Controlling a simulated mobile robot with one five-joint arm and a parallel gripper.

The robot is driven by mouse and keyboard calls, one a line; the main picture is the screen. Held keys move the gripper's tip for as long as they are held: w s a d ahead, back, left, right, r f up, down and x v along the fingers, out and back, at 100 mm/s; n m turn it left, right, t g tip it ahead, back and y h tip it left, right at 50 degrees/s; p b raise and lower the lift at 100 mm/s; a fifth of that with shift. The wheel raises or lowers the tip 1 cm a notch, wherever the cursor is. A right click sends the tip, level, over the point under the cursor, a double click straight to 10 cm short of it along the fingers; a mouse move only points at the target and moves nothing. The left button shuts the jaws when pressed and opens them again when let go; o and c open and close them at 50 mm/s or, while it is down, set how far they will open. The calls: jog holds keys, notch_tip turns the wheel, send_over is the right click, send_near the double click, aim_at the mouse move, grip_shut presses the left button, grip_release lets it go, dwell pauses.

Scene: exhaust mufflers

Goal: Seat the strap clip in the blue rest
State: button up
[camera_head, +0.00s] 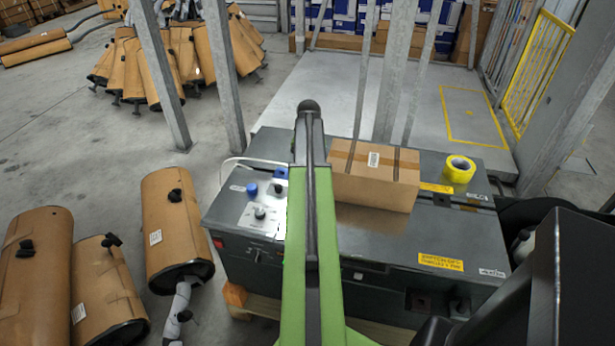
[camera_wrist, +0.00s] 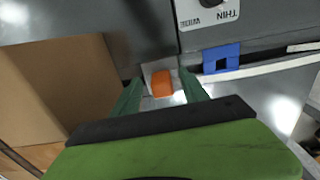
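A small orange block, which I take to be the strap clip (camera_wrist: 162,84), shows in the wrist view on a pale patch of the grey machine top. The blue rest (camera_wrist: 221,58), a small bracket with a dark notch, is to its right. It also shows beside my arm in the head view (camera_head: 280,172). My gripper (camera_wrist: 161,86) has its green fingers apart, one on each side of the clip, with gaps visible. I cannot tell how far above the surface the fingertips are. In the head view my arm hides the clip and fingertips.
A cardboard box (camera_head: 375,175) stands on the machine right of my arm, with a yellow tape roll (camera_head: 459,169) beyond. A control panel (camera_head: 259,212) with a blue knob (camera_head: 252,189) is left. A pale curved rail (camera_wrist: 275,68) runs by the rest.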

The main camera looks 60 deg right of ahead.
grip_shut()
notch_tip(320, 180, up, 10)
jog(key=p, duration=1)
jog(key=w+a+f+b, duration=0.3)
jog(key=w, duration=0.6)
jog(key=shift+w, duration=0.35)
